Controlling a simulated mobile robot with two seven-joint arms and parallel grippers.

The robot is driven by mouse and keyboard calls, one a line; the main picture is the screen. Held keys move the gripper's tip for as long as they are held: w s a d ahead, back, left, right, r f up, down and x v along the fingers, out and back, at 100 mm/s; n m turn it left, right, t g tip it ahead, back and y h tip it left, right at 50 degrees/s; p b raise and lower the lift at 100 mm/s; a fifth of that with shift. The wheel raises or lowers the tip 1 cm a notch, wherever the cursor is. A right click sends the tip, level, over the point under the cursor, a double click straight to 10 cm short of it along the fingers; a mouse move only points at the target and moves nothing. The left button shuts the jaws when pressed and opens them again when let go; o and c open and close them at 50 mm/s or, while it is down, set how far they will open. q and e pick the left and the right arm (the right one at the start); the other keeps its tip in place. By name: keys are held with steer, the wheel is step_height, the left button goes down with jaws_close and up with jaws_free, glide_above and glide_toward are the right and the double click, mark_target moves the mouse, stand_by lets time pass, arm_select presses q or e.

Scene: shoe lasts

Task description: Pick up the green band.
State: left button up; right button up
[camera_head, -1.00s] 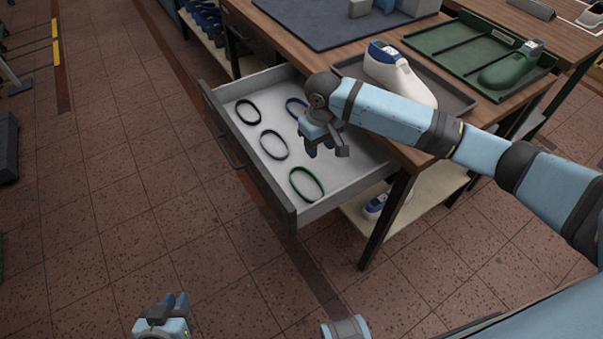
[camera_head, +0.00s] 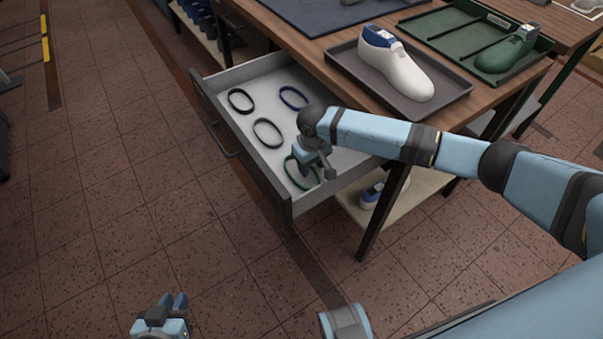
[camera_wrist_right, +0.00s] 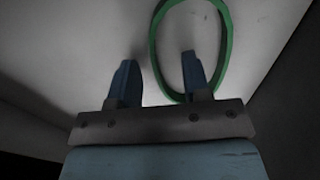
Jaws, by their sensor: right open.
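The green band (camera_head: 289,173) lies in the near end of the open drawer (camera_head: 335,180), partly hidden by my right gripper (camera_head: 320,172). In the right wrist view the green band (camera_wrist_right: 153,52) is a ring on the pale drawer floor. My right gripper (camera_wrist_right: 159,62) is open and points down at it. One finger appears over the ring's inside and the other outside, with the band's left side between them. I cannot tell the height of the fingertips over the floor. My left gripper (camera_head: 173,302) is low at the bottom left, away from the drawer; its finger gap is unclear.
Two dark bands (camera_head: 240,100) (camera_head: 267,133) and a blue band (camera_head: 293,97) also lie in the drawer. The drawer walls stand close around the green band. On the table above are a grey tray with a white shoe last (camera_head: 395,65) and a green tray with a green last (camera_head: 506,50).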

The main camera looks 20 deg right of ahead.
steer(key=shift+f, duration=0.15)
jaws_close()
